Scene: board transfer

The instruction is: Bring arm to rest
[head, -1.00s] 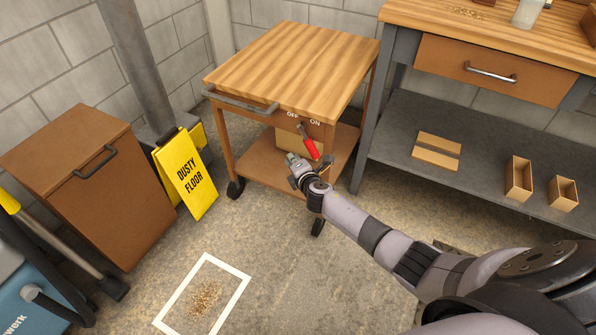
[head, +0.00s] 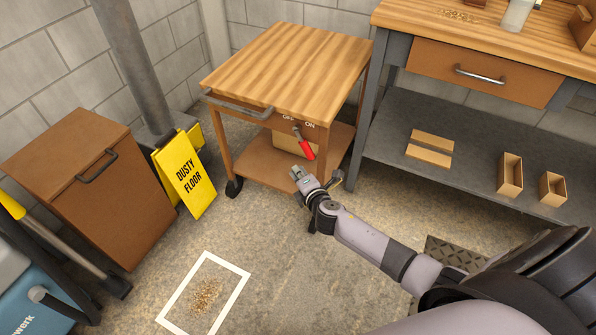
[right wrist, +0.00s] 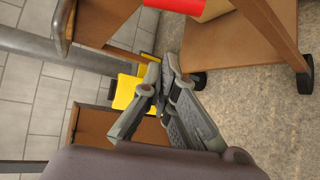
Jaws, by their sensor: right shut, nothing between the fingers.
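My right gripper (head: 297,174) is shut and empty, in front of the wooden cart (head: 285,75). It is just below and apart from the red lever (head: 305,148) on the cart's front, which has OFF and ON marked above it. The lever hangs tilted down to the right. In the right wrist view the shut fingers (right wrist: 163,82) meet with nothing between them, and part of the red lever (right wrist: 205,8) shows at the top. My right arm reaches in from the lower right. My left gripper is not in view.
A workbench (head: 455,150) with a drawer and shelf stands right of the cart. A yellow DUSTY FLOOR sign (head: 186,172) and a brown cabinet (head: 75,190) stand left. A white floor frame (head: 236,290) surrounds scattered debris. Floor between is clear.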

